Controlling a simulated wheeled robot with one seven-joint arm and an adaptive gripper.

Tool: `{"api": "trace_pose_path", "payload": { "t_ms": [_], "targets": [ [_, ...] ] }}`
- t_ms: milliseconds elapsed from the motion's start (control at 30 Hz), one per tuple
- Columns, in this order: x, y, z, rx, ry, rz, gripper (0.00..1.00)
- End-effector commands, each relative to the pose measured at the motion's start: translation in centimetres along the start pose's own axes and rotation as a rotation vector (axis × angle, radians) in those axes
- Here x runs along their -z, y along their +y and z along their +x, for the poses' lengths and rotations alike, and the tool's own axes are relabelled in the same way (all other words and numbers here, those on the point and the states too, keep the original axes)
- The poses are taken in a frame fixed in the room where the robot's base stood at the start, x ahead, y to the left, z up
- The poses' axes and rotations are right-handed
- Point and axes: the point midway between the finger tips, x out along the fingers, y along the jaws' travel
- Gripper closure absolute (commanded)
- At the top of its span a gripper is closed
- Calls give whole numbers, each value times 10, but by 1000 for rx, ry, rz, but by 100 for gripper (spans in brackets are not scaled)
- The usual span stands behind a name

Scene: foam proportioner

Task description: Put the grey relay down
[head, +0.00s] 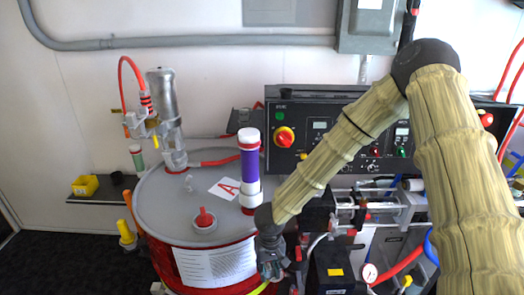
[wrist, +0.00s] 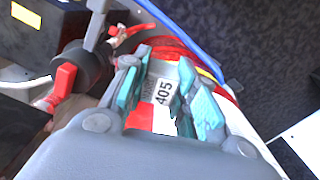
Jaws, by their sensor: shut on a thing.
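My gripper (head: 271,268) hangs low at the front right side of the red drum in the head view. In the wrist view my gripper (wrist: 168,90) has its teal-padded fingers closed on either side of a small block, which I take for the grey relay (wrist: 163,91). Its face carries a pale label reading "405". Most of its body is hidden by the fingers. In the head view the relay cannot be made out between the fingers. I cannot tell whether it touches anything below.
The red drum (head: 205,258) has a grey lid (head: 165,215) bearing a purple cylinder (head: 249,165) and a red-capped bung (head: 204,218). A black control panel (head: 325,112) stands behind. Hoses and machinery crowd the right.

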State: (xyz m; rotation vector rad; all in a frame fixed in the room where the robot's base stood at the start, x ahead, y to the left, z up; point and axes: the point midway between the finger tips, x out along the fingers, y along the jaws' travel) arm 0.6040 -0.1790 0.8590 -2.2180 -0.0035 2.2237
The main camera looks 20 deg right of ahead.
Motion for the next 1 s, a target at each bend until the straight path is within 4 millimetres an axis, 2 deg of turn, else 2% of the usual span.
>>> {"api": "trace_pose_path", "payload": {
  "t_ms": [33,100,400,633,867,1000],
  "targets": [
    [0,-1,-17,0,1,-1,96],
    [0,-1,-31,0,1,-2,96],
    [0,-1,-81,1,-2,-2,96],
    [-3,-3,-107,6,-7,-4,96],
    [-2,-5,-113,9,-10,7,96],
    [5,-2,-125,5,-4,54,96]
  ]
}}
